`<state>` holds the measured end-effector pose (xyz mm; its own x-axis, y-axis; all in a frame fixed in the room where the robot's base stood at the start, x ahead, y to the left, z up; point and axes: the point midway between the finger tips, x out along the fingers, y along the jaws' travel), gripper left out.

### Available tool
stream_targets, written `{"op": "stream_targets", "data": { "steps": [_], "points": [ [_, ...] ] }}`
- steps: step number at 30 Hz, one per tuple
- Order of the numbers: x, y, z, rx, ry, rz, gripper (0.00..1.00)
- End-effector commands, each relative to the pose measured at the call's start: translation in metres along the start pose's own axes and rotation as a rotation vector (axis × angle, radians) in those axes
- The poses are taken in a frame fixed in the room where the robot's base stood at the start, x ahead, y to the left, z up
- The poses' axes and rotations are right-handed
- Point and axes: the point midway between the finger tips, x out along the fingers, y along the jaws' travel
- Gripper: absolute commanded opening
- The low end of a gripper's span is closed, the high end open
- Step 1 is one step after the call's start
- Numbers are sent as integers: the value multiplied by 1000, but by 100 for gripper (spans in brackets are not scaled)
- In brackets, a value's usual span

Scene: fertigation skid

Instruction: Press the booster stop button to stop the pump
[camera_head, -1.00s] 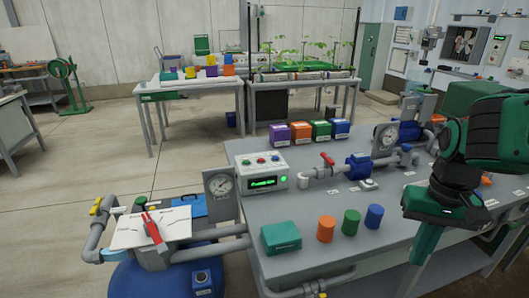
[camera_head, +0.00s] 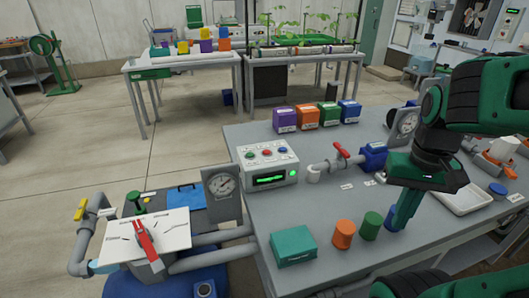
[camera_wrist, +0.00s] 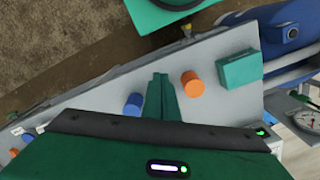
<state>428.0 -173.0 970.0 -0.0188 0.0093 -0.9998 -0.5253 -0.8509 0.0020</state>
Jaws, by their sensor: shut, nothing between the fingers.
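A pale control box (camera_head: 266,178) stands at the far left corner of the grey bench, with a lit green display on its front and a row of small coloured buttons on its sloped top. The button labels are too small to read, so I cannot tell which is the booster stop. My gripper (camera_head: 399,222) is shut and empty, pointing down over the bench beside the green and blue cylinders, well to the right of the box. In the wrist view my gripper's closed fingers (camera_wrist: 160,76) lie between a blue and an orange cylinder, with no button panel clearly visible.
A teal box (camera_head: 293,246), an orange cylinder (camera_head: 343,235) and a green cylinder (camera_head: 370,226) stand near the bench front. A pipe with a red valve handle (camera_head: 342,150) runs right of the control box. Several coloured boxes (camera_head: 307,116) line the back. A gauge (camera_head: 222,186) stands left.

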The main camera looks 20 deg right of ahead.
Motion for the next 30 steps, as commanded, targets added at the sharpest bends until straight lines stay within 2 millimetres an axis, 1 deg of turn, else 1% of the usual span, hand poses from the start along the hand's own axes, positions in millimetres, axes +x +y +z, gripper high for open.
{"op": "stream_targets", "data": {
  "steps": [1,2,4,5,8,9,11,12,14,15,17,18,20,21,23,24,27,30],
  "points": [
    [-5,3,4,3,20,-5,0],
    [-6,2,1,5,28,-3,0],
    [-8,-4,-15,11,61,7,0],
    [-10,-7,-25,16,81,11,0],
    [-15,-27,-66,31,167,19,0],
    [-18,-40,-85,36,208,15,0],
    [-23,-61,-114,44,272,2,0],
    [-25,-78,-132,47,312,-12,0],
    [-29,-104,-156,54,369,-41,0],
    [-32,-123,-172,58,405,-66,0],
    [-35,-152,-193,62,452,-109,0],
    [-37,-173,-205,67,481,-141,0],
    [-40,-205,-222,71,520,-195,0],
    [-42,-226,-231,76,541,-233,0],
    [-45,-256,-242,83,567,-291,0],
    [-47,-276,-248,87,581,-329,0],
    [-51,-316,-258,100,603,-416,0],
    [-55,-345,-264,111,615,-480,0]
  ]
}}
